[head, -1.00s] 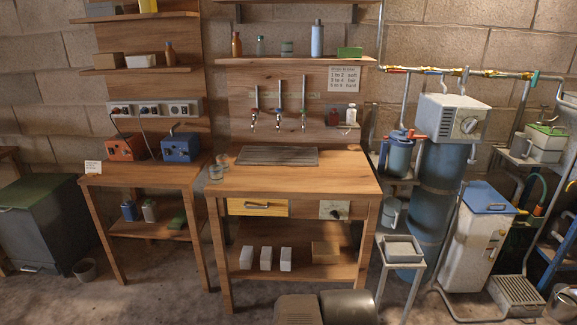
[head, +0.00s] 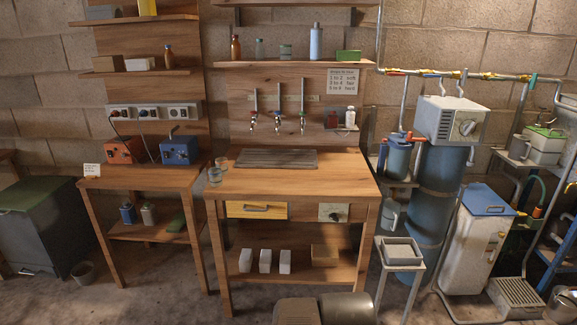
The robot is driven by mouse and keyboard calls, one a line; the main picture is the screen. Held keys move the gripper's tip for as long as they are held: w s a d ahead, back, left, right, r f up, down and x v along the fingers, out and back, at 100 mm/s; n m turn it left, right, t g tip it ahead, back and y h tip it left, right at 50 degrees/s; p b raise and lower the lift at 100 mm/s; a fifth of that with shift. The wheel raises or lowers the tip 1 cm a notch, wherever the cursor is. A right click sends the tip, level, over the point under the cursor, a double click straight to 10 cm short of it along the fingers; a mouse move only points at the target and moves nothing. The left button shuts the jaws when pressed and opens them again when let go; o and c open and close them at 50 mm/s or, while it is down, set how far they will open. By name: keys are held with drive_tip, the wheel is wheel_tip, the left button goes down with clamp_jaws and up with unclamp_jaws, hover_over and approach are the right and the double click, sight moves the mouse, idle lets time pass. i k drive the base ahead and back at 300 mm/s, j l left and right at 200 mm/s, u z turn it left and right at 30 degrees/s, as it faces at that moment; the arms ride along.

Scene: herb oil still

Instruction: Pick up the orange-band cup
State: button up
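Two small clear cups stand close together at the left end of the wooden bench top, in the head view. The front cup (head: 214,176) looks bluish-green. The rear cup (head: 221,163) has a brownish tint near its rim. The cups are too small here to tell for sure which one has an orange band. My gripper is not in view.
A dark slatted drain tray (head: 276,158) lies at the back of the bench top (head: 300,182), under three wall taps (head: 277,123). The front of the bench top is clear. A blue box (head: 180,150) and an orange box (head: 124,151) stand on the side table to the left.

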sight(222, 162)
drive_tip(key=i+j+z, duration=0.25)
drive_tip(key=i+j, duration=0.45)
drive_tip(key=i, duration=0.3)
drive_tip(key=i+j+z, duration=0.2)
drive_tip(key=i+j, duration=0.7)
drive_tip(key=i, duration=0.05)
